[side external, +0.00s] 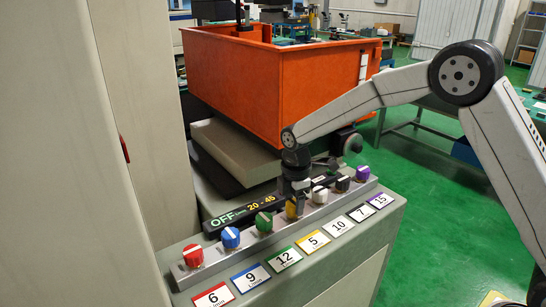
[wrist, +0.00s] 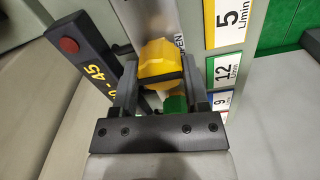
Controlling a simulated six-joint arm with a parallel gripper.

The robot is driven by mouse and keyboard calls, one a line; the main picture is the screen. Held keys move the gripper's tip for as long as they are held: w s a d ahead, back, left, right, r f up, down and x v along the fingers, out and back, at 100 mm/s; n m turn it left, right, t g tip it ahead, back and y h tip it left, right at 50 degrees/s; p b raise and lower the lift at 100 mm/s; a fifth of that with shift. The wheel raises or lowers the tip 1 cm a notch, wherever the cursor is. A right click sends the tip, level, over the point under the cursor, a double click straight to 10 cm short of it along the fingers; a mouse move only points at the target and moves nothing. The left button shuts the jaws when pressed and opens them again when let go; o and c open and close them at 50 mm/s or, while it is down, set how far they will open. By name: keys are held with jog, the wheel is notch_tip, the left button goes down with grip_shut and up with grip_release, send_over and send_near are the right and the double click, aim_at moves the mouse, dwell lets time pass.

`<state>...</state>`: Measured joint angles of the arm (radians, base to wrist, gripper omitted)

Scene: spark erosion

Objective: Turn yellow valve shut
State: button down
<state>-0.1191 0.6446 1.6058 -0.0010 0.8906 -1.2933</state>
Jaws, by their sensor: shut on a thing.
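The yellow valve (side external: 291,210) is a knob in the middle of a row on a grey rail, above the label marked 5. My gripper (side external: 296,190) comes down on it from above and covers much of it in the side view. In the wrist view the yellow valve (wrist: 158,65) sits between the two dark fingers of my gripper (wrist: 160,90), which are shut on it. A dark line crosses the knob's face. The side view does not show the knob's angle clearly.
Red (side external: 193,255), blue (side external: 230,237) and green (side external: 264,221) valves stand to the left on the rail; white (side external: 319,195), black (side external: 342,184) and purple (side external: 362,173) ones to the right. A dark bar (side external: 232,217) marked OFF and 20 - 45 runs close behind. An orange tank (side external: 240,85) stands beyond.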

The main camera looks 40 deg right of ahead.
jog(key=shift+m, duration=0.5)
jog(key=m, duration=0.3)
jog(key=shift+m, duration=0.4)
jog(key=m, duration=0.4)
jog(key=shift+m, duration=0.3)
jog(key=m, duration=0.8)
jog(key=shift+m, duration=0.3)
jog(key=shift+c, duration=0.4)
grip_release()
